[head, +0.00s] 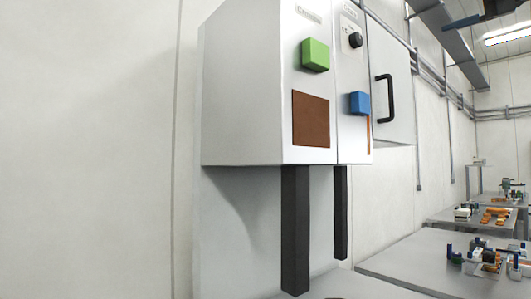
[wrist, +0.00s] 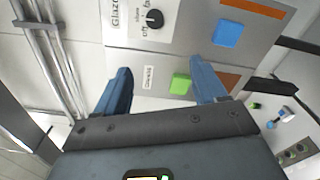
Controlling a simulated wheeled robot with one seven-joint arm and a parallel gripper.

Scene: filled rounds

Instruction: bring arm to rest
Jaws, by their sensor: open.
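My gripper (wrist: 160,70) shows in the wrist view with its two blue fingers wide apart and nothing between them. Beyond the fingers is the front of a pale wall cabinet (head: 245,85). A green block-like button (wrist: 181,84) appears near the right finger in the wrist view, and a blue one (wrist: 228,33) lies above it. I see no contact between the fingers and the cabinet. In the head view the green button (head: 315,54) and the blue button (head: 360,103) are on the cabinet front. I cannot clearly make out my gripper there.
The cabinet also bears a black knob (head: 355,40), a brown panel (head: 311,118) and a door with a black handle (head: 384,97). Two dark posts (head: 295,230) stand beneath it. Grey tables (head: 405,262) with small parts stand at the right. Bare wall fills the left.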

